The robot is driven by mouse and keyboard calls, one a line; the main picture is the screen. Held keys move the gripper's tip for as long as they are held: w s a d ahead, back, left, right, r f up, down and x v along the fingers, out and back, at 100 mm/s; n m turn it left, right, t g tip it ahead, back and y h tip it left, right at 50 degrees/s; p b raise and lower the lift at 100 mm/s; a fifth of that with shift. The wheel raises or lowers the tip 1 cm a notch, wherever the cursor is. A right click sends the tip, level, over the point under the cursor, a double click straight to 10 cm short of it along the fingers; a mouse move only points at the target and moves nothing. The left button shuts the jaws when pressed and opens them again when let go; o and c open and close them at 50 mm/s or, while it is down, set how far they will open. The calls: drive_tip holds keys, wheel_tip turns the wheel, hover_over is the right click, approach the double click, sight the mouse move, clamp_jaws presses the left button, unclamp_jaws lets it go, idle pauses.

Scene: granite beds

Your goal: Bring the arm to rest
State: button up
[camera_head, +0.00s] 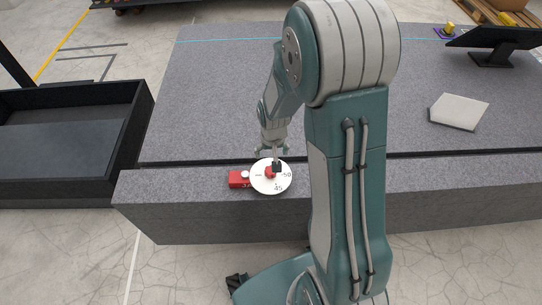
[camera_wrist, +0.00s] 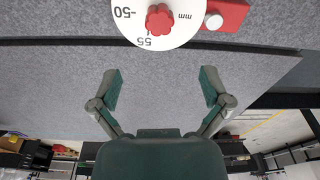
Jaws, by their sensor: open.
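My arm stands in front of the granite bed in the head view. My gripper (camera_wrist: 160,92) is open and empty in the wrist view, its two green fingers spread wide with only granite behind them. It also shows in the head view (camera_head: 273,150), just above and behind a white round dial gauge. The dial (camera_head: 258,184) has a red knob at its centre and a red block (camera_head: 238,179) at its left, on the front granite ledge. In the wrist view the dial (camera_wrist: 133,29) is at the top edge, partly cut off, apart from the fingers.
The granite bed (camera_head: 220,90) has a dark slot along its front. A black open tray (camera_head: 65,136) stands at the left. A pale slab (camera_head: 459,111) and a black monitor-like panel (camera_head: 495,38) are on the right of the bed. The bed's left middle is clear.

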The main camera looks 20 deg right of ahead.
idle(0.4)
drive_tip(key=s+a+r+n+t, duration=0.1)
drive_tip(key=s+r+t, duration=0.1)
drive_tip(key=s+r, duration=0.7)
drive_tip(key=s+a+r+n+t, duration=0.1)
drive_tip(key=s+a+r+t, duration=0.1)
drive_tip(key=s+r, duration=0.7)
wheel_tip(320, 180, up, 8)
drive_tip(key=shift+s+a+r, duration=0.2)
drive_tip(key=shift+s+a, duration=0.05)
drive_tip(key=shift+s, duration=0.1)
